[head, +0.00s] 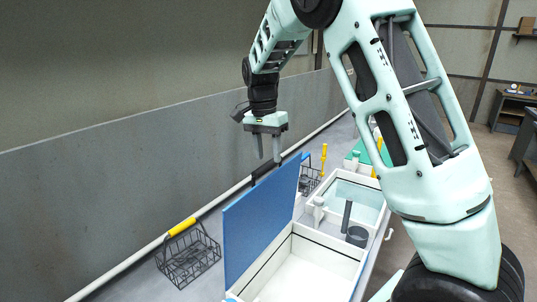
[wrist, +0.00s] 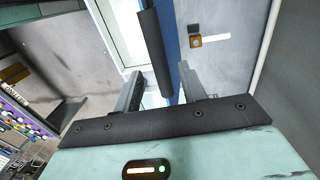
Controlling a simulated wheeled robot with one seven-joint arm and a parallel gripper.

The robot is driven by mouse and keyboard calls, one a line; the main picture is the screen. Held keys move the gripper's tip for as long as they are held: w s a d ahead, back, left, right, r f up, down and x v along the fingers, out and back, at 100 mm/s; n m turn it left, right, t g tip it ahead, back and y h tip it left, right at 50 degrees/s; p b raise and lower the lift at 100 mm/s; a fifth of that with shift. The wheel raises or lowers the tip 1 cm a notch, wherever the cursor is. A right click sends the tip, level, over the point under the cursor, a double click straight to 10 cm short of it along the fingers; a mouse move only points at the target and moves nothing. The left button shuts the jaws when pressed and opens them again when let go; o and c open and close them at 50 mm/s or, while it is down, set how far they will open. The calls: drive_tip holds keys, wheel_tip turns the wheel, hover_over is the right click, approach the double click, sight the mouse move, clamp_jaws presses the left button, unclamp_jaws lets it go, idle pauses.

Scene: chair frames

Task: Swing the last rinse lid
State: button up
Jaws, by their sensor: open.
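The blue lid (head: 258,222) stands about upright at the left side of an open white tank (head: 300,265). A black grip bar (head: 262,170) shows at its top edge. My gripper (head: 267,160) points down just above that edge, open, with its fingers apart. In the wrist view the black grip bar (wrist: 154,55) and the thin blue edge of the lid (wrist: 171,45) lie between the two fingers of my gripper (wrist: 160,72). I see no clear contact with either finger.
A wire basket with a yellow handle (head: 190,257) sits on the grey bench left of the lid; another basket (head: 309,180) is behind it. A second tank (head: 356,198) with pale liquid and a dark cup (head: 357,237) are at right. A grey wall (head: 120,185) runs along the left.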

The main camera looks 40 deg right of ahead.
drive_tip(key=shift+s+f, duration=0.1)
drive_tip(key=shift+f, duration=1)
clamp_jaws()
drive_tip(key=shift+d, duration=0.1)
